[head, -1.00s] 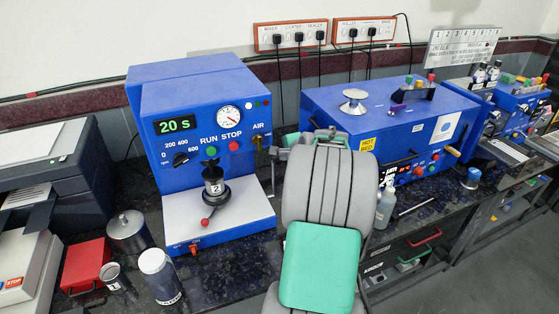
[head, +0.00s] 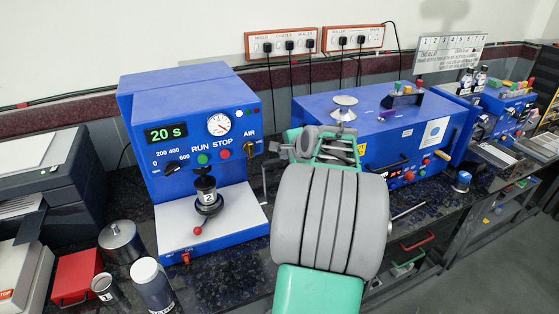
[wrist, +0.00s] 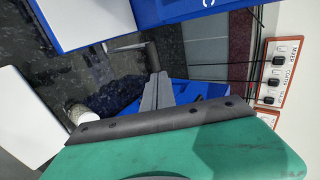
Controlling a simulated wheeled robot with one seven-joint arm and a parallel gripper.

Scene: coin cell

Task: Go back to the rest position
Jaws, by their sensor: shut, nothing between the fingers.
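My arm, grey and green, rises in the middle of the head view, in front of the gap between two blue machines. My gripper (wrist: 157,92) shows in the wrist view as two dark grey fingers pressed together, with nothing between them. In the head view the fingers are hidden or too small to tell apart behind the arm. The gripper is clear of the blue mixer (head: 190,110) on its left, whose display reads 20 S. A dark jar marked 2 (head: 206,196) stands in the mixer's holder.
The second blue machine (head: 370,125) stands right behind my arm. A red box (head: 76,278), a lidded metal pot (head: 121,242) and a white-capped jar (head: 152,285) stand front left on the dark bench. A socket strip (head: 282,43) is on the wall. Floor shows at the right.

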